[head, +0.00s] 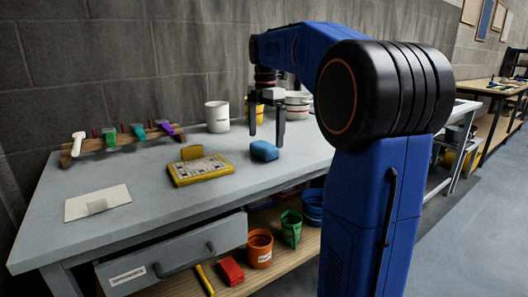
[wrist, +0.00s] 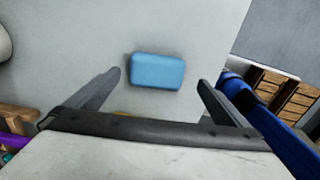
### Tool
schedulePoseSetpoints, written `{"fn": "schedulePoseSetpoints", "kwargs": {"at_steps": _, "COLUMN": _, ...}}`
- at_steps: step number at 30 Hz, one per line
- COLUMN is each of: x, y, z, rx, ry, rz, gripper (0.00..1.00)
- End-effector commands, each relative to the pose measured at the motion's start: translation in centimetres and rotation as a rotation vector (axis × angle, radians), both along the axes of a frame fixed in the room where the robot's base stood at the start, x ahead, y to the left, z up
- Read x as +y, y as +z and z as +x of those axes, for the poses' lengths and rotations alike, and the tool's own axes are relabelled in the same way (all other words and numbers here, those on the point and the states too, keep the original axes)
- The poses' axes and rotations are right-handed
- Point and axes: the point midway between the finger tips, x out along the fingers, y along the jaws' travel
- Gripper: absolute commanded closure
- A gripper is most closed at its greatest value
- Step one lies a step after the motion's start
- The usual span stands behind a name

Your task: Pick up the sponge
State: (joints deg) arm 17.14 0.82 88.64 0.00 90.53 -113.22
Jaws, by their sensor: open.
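The sponge (head: 264,151) is a blue rounded block lying flat on the grey workbench (head: 150,240). My gripper (head: 266,130) hangs fingers down above the bench, near the sponge. Its jaws are wide apart with nothing between them, and it also shows in the wrist view (wrist: 160,82). The fingers appear apart from the sponge; their exact height over the bench is hard to tell.
A yellow-framed mosaic panel (head: 201,170) lies left of the sponge, with a yellow block (head: 191,152) at its back edge. A white canister (head: 217,116) and stacked bowls (head: 298,103) stand behind. A wooden rack (head: 120,145) holds tools at the back left. Bare bench surrounds the sponge.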

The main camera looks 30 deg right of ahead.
Motion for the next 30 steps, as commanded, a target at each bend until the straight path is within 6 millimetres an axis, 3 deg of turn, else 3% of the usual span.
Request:
{"fn": "schedulePoseSetpoints", "kwargs": {"at_steps": 12, "x": 0.1, "y": -4.6, "z": 0.6, "rx": 0.002, "ry": 0.000, "rz": 0.001, "gripper": 0.00}}
{"fn": "schedulePoseSetpoints", "kwargs": {"at_steps": 23, "x": 0.1, "y": -5.3, "z": 0.6, "rx": 0.000, "ry": 0.000, "rz": 0.000, "gripper": 0.00}}
{"fn": "schedulePoseSetpoints", "kwargs": {"at_steps": 28, "x": 0.1, "y": -5.3, "z": 0.6, "rx": 0.000, "ry": 0.000, "rz": 0.000, "gripper": 0.41}}
{"fn": "schedulePoseSetpoints", "kwargs": {"at_steps": 30, "x": 0.1, "y": -5.3, "z": 0.6, "rx": 0.000, "ry": 0.000, "rz": 0.000, "gripper": 0.43}}
